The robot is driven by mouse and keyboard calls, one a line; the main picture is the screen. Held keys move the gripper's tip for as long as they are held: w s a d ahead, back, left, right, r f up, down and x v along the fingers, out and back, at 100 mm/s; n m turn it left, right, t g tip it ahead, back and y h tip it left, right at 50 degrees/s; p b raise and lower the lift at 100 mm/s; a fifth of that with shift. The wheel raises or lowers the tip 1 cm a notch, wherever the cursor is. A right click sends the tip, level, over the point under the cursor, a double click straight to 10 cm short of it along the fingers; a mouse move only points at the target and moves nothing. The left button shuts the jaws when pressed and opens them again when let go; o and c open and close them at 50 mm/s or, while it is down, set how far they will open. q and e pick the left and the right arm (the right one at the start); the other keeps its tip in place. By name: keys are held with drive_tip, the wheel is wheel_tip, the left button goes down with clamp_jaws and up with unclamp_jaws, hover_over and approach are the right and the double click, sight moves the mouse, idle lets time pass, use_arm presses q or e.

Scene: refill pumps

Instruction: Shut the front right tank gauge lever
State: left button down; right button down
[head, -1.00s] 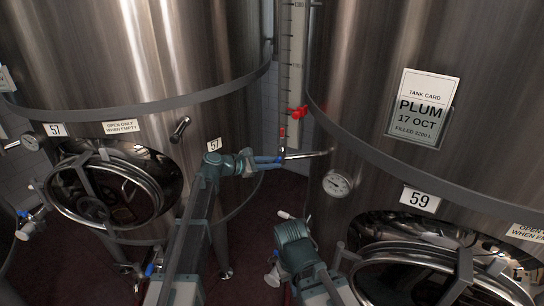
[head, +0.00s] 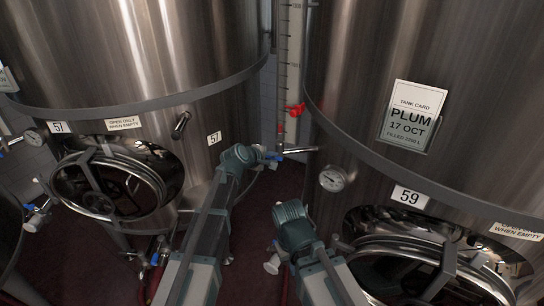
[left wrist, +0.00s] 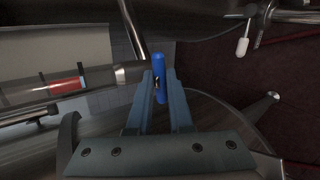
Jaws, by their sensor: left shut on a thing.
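The front right tank (head: 350,60) is the steel tank numbered 59 with the PLUM card. Its sight gauge (head: 290,70) is a tall tube at the tank's left, with a short steel pipe (head: 300,150) at its foot. The blue gauge lever (head: 276,156) is at that foot. My left gripper (head: 264,155) is shut on the lever. In the left wrist view the blue lever (left wrist: 159,80) stands between the fingertips, across the line of the gauge tube (left wrist: 45,90). My right wrist shows lower, beside tank 59; its fingers are hidden.
A red clip (head: 295,109) sits on the gauge. Dark red floor shows between the tanks.

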use_arm(q)
drive_tip(key=shift+s+d+f+m+y, duration=0.1)
drive_tip(key=shift+s+m+y, duration=0.05)
drive_tip(key=shift+m+y, duration=0.2)
idle(0.3)
drive_tip(key=c, duration=0.8)
unclamp_jaws()
drive_tip(key=shift+y, duration=0.25)
drive_tip(key=shift+c, duration=0.2)
